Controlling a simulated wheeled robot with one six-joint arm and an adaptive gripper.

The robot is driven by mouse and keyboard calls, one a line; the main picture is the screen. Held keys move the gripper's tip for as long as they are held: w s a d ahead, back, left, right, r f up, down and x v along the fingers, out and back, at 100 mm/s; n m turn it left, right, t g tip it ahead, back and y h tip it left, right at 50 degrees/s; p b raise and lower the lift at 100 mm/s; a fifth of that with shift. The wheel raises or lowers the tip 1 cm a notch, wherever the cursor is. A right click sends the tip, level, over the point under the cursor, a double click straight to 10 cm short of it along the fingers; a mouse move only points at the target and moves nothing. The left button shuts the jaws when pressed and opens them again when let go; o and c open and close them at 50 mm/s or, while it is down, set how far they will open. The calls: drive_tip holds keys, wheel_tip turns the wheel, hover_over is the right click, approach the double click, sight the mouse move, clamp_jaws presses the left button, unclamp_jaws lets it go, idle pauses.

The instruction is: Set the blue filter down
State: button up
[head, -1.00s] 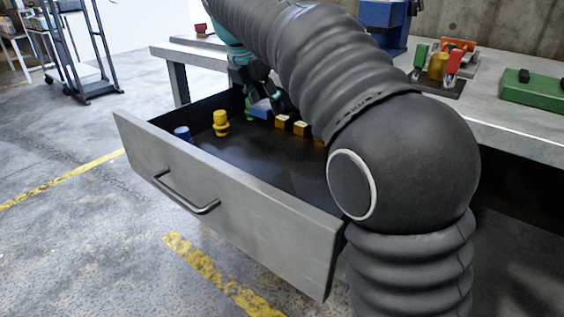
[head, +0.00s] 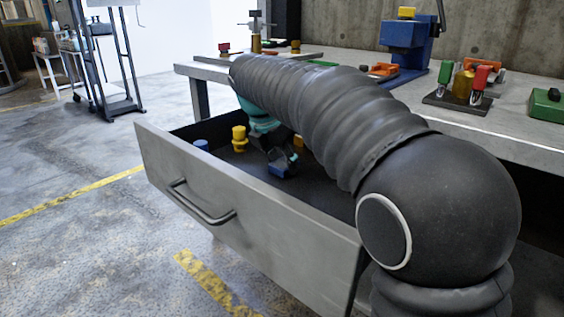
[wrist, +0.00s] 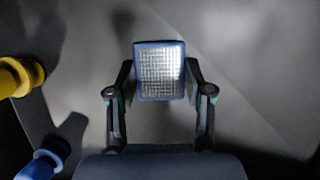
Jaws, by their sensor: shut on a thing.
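The blue filter (wrist: 160,72) is a small rectangular block with a blue frame and a pale mesh face. In the wrist view my gripper (wrist: 160,78) is shut on it, one finger on each side. In the head view the filter (head: 277,171) shows at the tip of my gripper (head: 281,160), inside the open drawer. I cannot tell whether its underside touches the drawer floor.
The open grey drawer (head: 235,208) has a dark floor. A yellow part (head: 239,139) and a blue round part (head: 201,145) stand at its left; they also show at the wrist view's left edge. The workbench (head: 520,135) behind holds a blue machine and a green box.

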drive_tip(key=shift+f, duration=0.1)
drive_tip(key=o, duration=1.2)
drive_tip(key=p+v, duration=0.3)
drive_tip(key=v, duration=0.9)
